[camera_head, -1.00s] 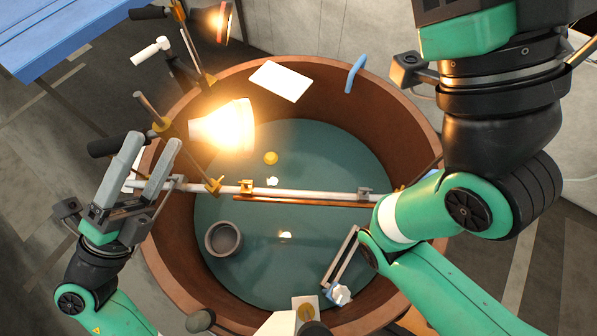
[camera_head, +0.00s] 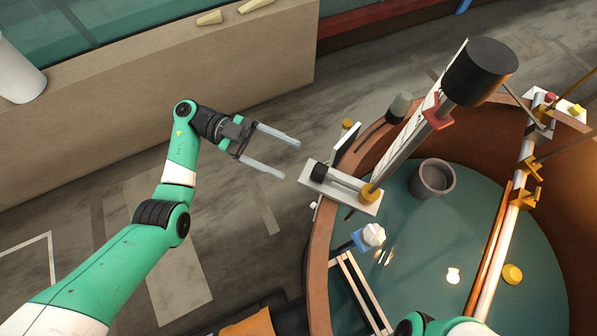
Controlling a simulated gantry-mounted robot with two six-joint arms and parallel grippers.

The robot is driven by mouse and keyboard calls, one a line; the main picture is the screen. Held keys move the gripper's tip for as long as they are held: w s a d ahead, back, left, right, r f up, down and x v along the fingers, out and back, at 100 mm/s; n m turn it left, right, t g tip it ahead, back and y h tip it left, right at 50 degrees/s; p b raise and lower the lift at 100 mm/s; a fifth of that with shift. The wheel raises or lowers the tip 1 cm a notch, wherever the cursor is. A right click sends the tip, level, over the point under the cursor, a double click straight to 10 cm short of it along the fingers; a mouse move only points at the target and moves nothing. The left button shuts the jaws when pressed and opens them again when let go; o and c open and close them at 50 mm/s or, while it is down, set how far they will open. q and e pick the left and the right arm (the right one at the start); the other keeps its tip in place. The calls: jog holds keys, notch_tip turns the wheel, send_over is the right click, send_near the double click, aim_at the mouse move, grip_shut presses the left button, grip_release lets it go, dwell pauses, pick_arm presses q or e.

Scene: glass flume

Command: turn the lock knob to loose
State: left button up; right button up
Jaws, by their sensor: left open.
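A gauge stands on the brown tub's rim, with a pale graduated staff (camera_head: 407,137) topped by a large black cylinder (camera_head: 481,72). Its pale bracket (camera_head: 345,199) carries a black knob (camera_head: 319,172) and a brass knob (camera_head: 370,192). A grey-green knob (camera_head: 399,107) is behind the staff. I cannot tell which of these is the lock knob, or its setting. My left gripper (camera_head: 288,160) is open and empty, its fingers pointing right toward the bracket, apart from it. My right gripper is out of view; only part of a green arm shows at the bottom.
The round tub (camera_head: 319,285) holds dark green water, with a grey pot (camera_head: 432,178) and a yellow ball (camera_head: 512,274). A white rail (camera_head: 497,262) with brass clamps crosses it. A beige ledge (camera_head: 150,120) lies behind. Bare floor (camera_head: 240,215) surrounds my left gripper.

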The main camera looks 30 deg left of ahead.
aim_at(332, 176)
pick_arm(q)
jog(key=d, duration=0.7)
jog(key=w+d, duration=0.1)
jog(key=d, duration=0.3)
jog(key=shift+w+d+p, duration=0.1)
jog(key=shift+d+p, duration=0.15)
jog(key=shift+p, duration=0.05)
grip_shut()
jog(key=n+p, duration=0.1)
jog(key=p, duration=0.2)
jog(key=n+p, duration=0.2)
jog(key=p, duration=0.1)
jog(key=shift+r+n+p, duration=0.3)
jog(key=shift+r+p, duration=0.05)
jog(key=shift+p, duration=0.05)
jog(key=shift+w+f+n, duration=0.1)
jog(key=shift+f+n, duration=0.05)
jog(key=shift+n, duration=0.15)
jog(key=shift+f, duration=0.25)
